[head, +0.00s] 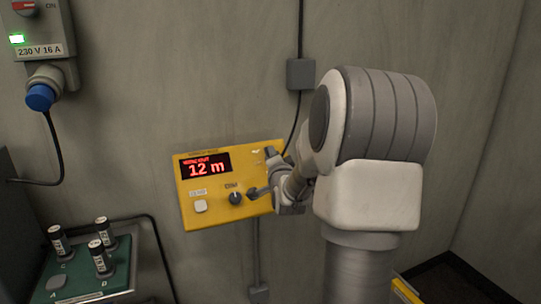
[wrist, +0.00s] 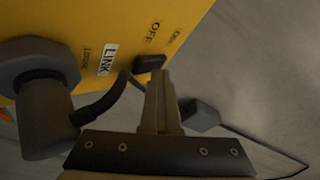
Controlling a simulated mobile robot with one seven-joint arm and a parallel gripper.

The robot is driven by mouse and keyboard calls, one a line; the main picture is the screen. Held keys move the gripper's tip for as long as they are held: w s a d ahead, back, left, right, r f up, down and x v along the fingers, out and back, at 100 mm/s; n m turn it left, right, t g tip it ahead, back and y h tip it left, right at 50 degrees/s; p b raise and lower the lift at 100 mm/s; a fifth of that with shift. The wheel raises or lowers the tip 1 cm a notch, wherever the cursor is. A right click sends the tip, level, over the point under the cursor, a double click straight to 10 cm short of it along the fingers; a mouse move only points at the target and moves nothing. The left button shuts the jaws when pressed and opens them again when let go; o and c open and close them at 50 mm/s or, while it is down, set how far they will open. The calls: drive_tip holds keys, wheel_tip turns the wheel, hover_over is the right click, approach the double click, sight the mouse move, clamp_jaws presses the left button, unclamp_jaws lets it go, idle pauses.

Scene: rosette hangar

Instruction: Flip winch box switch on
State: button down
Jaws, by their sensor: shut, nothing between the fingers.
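The yellow winch box (head: 217,214) is on the wall in the middle of the head view, with a red display reading 12 m. In the wrist view the box (wrist: 190,12) fills the upper left. Its small dark switch (wrist: 149,63) sits beside the printed word OFF, near a white LINK label. My gripper (wrist: 159,76) is shut and empty, its fingertips at the lower edge of the switch; I cannot tell if they touch it. In the head view my gripper (head: 274,160) is at the box's right side and hides the switch.
A large dark grey plug (wrist: 40,105) with a cable stands out from the box left of my fingers. A knob (head: 236,198) and white button (head: 200,206) are on its face. A green tray (head: 75,285) with several cylinders is lower left, a socket unit (head: 45,45) upper left.

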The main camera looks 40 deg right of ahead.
drive_tip(key=shift+s+a+f, duration=0.1)
drive_tip(key=shift+s+f, duration=0.05)
drive_tip(key=shift+s, duration=0.15)
drive_tip(key=shift+r, duration=0.2)
drive_tip(key=shift+s+a+r, duration=0.1)
drive_tip(key=shift+s+r, duration=0.2)
drive_tip(key=shift+s, duration=0.05)
drive_tip(key=s+r, duration=0.1)
drive_tip(key=s+r+p, duration=0.1)
drive_tip(key=s, duration=0.1)
drive_tip(key=shift+s+a+r, duration=0.1)
drive_tip(key=shift+s+a, duration=0.1)
drive_tip(key=shift+a, duration=0.2)
